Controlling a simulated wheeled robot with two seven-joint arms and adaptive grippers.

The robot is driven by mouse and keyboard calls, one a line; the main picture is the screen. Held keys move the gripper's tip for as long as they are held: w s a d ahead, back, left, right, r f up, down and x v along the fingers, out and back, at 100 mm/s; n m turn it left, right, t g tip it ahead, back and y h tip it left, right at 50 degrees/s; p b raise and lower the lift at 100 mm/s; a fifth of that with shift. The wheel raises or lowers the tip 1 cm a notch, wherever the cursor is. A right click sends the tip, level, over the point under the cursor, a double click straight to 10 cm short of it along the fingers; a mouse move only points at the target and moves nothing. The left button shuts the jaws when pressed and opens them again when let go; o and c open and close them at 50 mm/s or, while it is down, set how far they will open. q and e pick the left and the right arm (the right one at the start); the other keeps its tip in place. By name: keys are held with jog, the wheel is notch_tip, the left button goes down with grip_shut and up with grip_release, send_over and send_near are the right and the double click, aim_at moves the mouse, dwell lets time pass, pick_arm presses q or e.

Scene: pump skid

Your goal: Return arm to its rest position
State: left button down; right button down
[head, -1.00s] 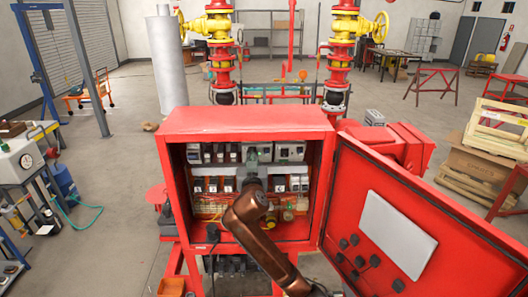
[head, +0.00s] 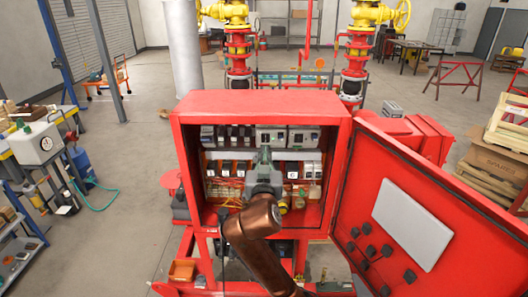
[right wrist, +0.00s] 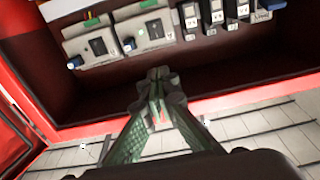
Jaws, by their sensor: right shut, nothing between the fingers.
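My right arm, copper-brown, reaches up from the bottom of the head view. Its grey-green right gripper (head: 264,156) is in front of the open red control cabinet (head: 262,102), with the rows of devices behind it. In the right wrist view the gripper's fingertips (right wrist: 158,84) are together and nothing is between them. They appear before the dark cabinet interior, below a row of grey and white modules (right wrist: 140,32), apart from them. My left gripper is not in view.
The cabinet's red door (head: 400,215) stands open to the right of my arm. The cabinet's side walls flank the gripper. A workbench (head: 40,150) is at the left and pallets (head: 495,160) at the right. Yellow-red valve pipes (head: 237,45) stand behind.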

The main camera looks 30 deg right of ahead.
jog(key=shift+s+a, duration=0.3)
jog(key=shift+a, duration=0.05)
jog(key=shift+s+r, duration=0.1)
